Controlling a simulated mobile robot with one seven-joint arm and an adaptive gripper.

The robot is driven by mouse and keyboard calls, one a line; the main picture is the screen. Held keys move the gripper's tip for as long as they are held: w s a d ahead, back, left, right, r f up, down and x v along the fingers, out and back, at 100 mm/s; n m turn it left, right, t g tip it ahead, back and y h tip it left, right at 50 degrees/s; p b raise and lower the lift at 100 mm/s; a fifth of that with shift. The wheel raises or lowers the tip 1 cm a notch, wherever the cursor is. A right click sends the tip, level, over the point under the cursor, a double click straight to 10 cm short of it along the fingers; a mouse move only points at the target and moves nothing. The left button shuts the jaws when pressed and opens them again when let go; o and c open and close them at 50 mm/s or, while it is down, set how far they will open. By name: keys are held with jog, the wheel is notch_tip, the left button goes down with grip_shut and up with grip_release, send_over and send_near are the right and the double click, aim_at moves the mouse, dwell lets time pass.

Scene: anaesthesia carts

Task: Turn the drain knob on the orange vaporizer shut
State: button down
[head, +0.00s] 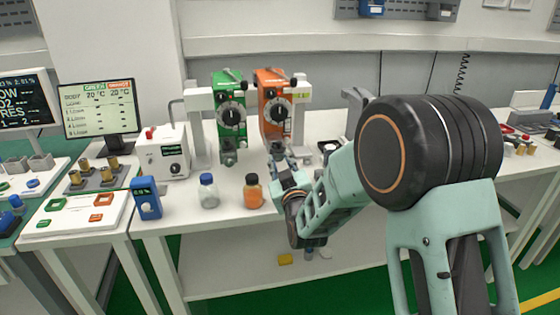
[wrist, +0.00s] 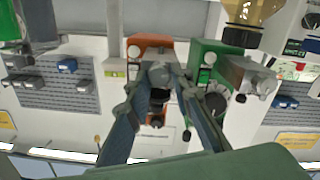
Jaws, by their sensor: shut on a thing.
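The orange vaporizer (head: 270,82) hangs on the rack in the head view, with a black dial (head: 276,113) on its front. Its orange body (wrist: 150,48) also shows in the wrist view, behind my fingers. My gripper (head: 279,158) reaches up to the underside of this vaporizer. In the wrist view my gripper (wrist: 159,80) has one finger on each side of a grey round drain knob (wrist: 159,72) and is shut on it. In the head view the fingers mostly hide the knob. The knob's turn angle cannot be told.
The green vaporizer (head: 229,88) hangs close to the left. A clear bottle with a blue cap (head: 208,192) and an orange bottle (head: 253,192) stand on the bench below, just left of my gripper. A white box (head: 163,155) stands further left.

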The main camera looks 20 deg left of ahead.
jog(key=shift+f+b, duration=0.1)
jog(key=shift+b, duration=0.35)
jog(key=m+b, duration=0.1)
jog(key=b, duration=0.1)
jog(key=shift+f+m+b, duration=0.1)
jog(key=shift+m+b, duration=0.2)
jog(key=shift+m, duration=0.1)
jog(key=m+b, duration=0.2)
jog(key=b, duration=0.1)
jog(key=shift+d+m, duration=0.1)
jog(key=shift+m, duration=0.2)
jog(key=shift+m+b, duration=0.7)
jog(key=shift+b, duration=0.15)
jog(key=shift+r, duration=0.25)
jog(key=c, duration=1.7)
grip_release()
